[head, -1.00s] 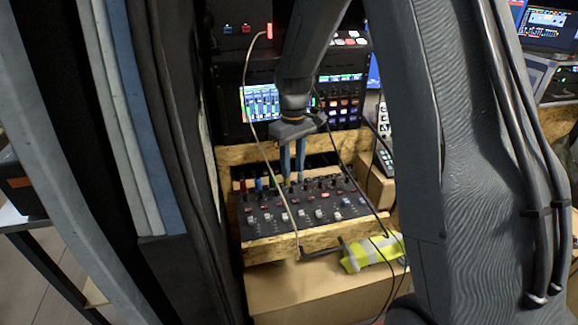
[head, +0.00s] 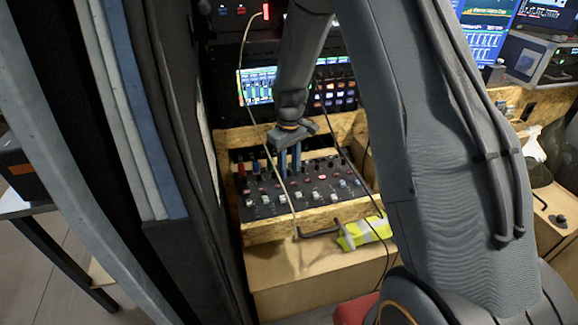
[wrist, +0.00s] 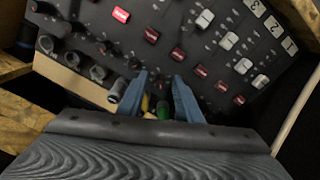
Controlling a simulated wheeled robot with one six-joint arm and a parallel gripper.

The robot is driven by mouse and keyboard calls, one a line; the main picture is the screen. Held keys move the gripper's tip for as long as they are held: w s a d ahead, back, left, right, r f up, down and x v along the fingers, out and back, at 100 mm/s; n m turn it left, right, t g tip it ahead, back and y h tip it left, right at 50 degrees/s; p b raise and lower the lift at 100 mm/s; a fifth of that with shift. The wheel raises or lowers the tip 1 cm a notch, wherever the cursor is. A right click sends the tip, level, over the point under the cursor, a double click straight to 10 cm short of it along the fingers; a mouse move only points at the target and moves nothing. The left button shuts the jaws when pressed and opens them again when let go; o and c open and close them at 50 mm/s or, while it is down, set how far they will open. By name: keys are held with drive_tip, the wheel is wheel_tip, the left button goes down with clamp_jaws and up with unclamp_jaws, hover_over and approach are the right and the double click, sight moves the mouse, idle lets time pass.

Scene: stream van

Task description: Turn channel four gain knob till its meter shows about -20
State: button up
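The mixer (head: 318,206) sits in a wooden tray in the head view, with rows of knobs, red buttons and white faders. My gripper (head: 290,172) points down at its rear rows. In the wrist view my gripper (wrist: 160,77) has two blue fingers apart over the panel, around channel four's line of controls. The channel four gain knob cannot be made out clearly in the dark gap between them. A green plug (wrist: 163,110) shows between the fingers, farther back. The meter screen (head: 258,86) shows green bars, too small to read.
A thin pale cable (head: 250,95) hangs in front of the mixer's left part. A dark cable (head: 345,150) crosses on the right. A yellow-and-silver bundle (head: 365,231) lies at the tray's front right. Other knobs (wrist: 105,47) stand close to the fingers.

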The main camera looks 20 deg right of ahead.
sight(289, 169)
clamp_jaws()
drive_tip(key=m, duration=0.5)
idle(0.3)
unclamp_jaws()
drive_tip(key=shift+r, duration=0.1)
wheel_tip(289, 169, up, 8)
drive_tip(key=shift+f+b, duration=0.1)
drive_tip(key=shift+b, duration=0.75)
